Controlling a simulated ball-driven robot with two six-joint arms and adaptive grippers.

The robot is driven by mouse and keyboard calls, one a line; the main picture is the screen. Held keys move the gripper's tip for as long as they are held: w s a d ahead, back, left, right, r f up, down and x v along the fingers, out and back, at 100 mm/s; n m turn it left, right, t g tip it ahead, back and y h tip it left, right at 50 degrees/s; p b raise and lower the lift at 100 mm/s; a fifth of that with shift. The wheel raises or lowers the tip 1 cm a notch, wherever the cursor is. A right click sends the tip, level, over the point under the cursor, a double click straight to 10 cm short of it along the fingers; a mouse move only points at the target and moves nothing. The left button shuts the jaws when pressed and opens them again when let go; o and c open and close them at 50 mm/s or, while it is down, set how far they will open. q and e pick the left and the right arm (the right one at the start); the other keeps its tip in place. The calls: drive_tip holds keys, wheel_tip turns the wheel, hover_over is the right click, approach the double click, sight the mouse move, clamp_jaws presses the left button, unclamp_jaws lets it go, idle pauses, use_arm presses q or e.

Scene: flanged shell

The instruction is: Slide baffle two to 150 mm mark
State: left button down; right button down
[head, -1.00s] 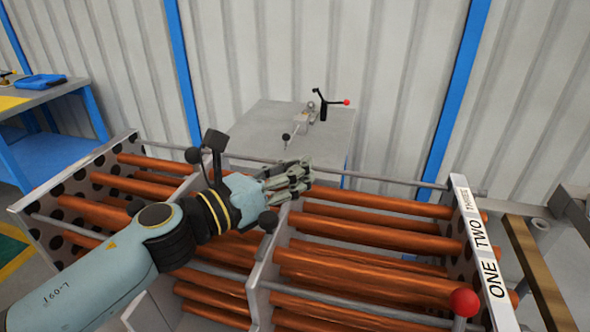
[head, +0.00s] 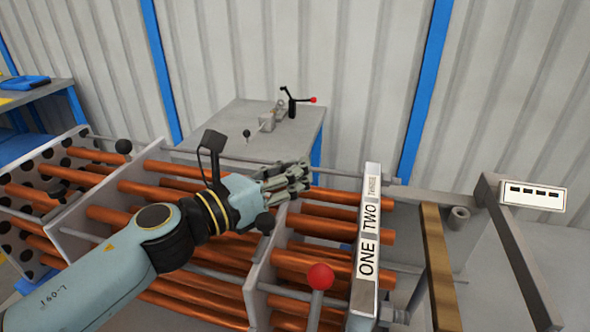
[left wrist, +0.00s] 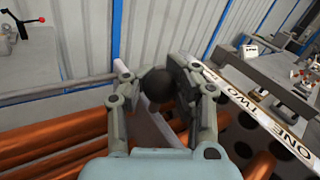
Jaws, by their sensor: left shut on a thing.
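My left gripper (head: 288,180) is shut on a dark ball knob (left wrist: 157,85), seen between the fingers in the left wrist view. The knob stands above a grey baffle plate (head: 262,268) with copper tubes (head: 318,227) running through it. Another grey baffle (head: 82,212) with its own black knob (head: 123,147) stands further left. No number shows on either baffle, and I cannot make out a 150 mm mark. The end plate (head: 367,235), labelled ONE, TWO, THREE, stands to the right of the gripper. My right gripper is not in view.
A red ball (head: 320,276) on a rod stands before the held baffle's right side. A perforated plate (head: 28,180) closes the left end. A grey table (head: 225,120) with a lever clamp stands behind. Grey and brown beams (head: 435,262) lie right of the end plate.

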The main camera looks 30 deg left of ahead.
use_arm(q)
drive_tip(key=shift+s+d+f, duration=0.1)
drive_tip(key=shift+s+f, duration=0.05)
drive_tip(key=shift+f, duration=0.15)
drive_tip(key=c, duration=1.7)
unclamp_jaws()
drive_tip(key=o, duration=0.5)
drive_tip(key=shift+s+r, duration=0.2)
drive_tip(key=shift+s, duration=0.05)
drive_tip(key=shift+o, duration=1.1)
drive_tip(key=shift+d, duration=0.1)
drive_tip(key=shift+w, duration=0.15)
drive_tip(key=v, duration=1.2)
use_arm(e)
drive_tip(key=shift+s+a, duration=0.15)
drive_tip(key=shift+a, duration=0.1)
